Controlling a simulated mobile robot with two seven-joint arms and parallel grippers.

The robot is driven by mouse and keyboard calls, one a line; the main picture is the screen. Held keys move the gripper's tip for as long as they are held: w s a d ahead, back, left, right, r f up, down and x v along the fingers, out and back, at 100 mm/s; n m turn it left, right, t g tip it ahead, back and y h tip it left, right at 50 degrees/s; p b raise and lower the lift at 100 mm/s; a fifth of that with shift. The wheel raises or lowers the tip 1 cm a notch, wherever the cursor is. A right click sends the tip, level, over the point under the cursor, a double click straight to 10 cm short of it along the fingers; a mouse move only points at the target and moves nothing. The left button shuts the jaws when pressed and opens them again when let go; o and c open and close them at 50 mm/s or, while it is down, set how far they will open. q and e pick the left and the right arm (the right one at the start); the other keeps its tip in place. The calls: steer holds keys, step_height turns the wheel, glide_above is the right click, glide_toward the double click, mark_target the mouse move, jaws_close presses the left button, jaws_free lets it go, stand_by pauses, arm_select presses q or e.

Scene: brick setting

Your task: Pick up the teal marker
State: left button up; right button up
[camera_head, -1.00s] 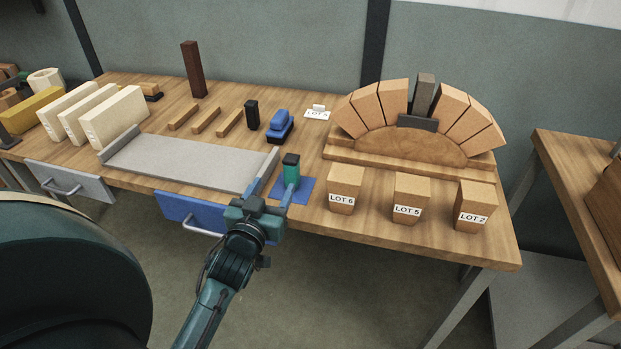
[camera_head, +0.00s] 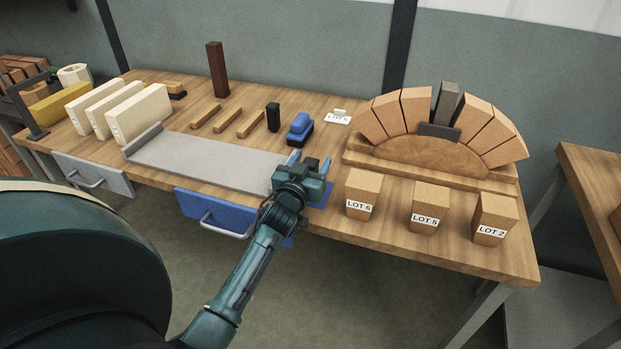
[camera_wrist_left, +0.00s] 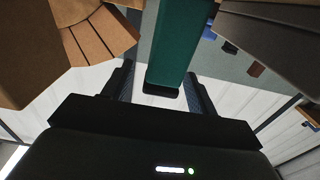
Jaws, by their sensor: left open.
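The teal marker (camera_wrist_left: 180,40) with a black end shows large in the left wrist view, between the two fingers of my left gripper (camera_wrist_left: 160,72). Gaps show on both sides of it, so the fingers are apart and not closed on it. In the head view my left gripper (camera_head: 310,160) is over the blue mat (camera_head: 325,193) at the table's front edge, and it hides the marker there. My right gripper is not in view.
A grey tray (camera_head: 205,160) lies just left of my left gripper. Blocks labelled LOT 6 (camera_head: 361,190), LOT 5 (camera_head: 427,205) and LOT 2 (camera_head: 493,215) stand to the right. A blue stamp-like object (camera_head: 299,128) and a brick arch (camera_head: 435,150) are behind.

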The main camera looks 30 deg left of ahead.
arm_select(q)
steer(key=c, duration=1.1)
steer(key=shift+o, duration=0.2)
step_height(320, 180, up, 9)
steer(key=shift+f+p, duration=0.1)
steer(key=shift+p, duration=0.55)
steer(key=shift+r, duration=0.65)
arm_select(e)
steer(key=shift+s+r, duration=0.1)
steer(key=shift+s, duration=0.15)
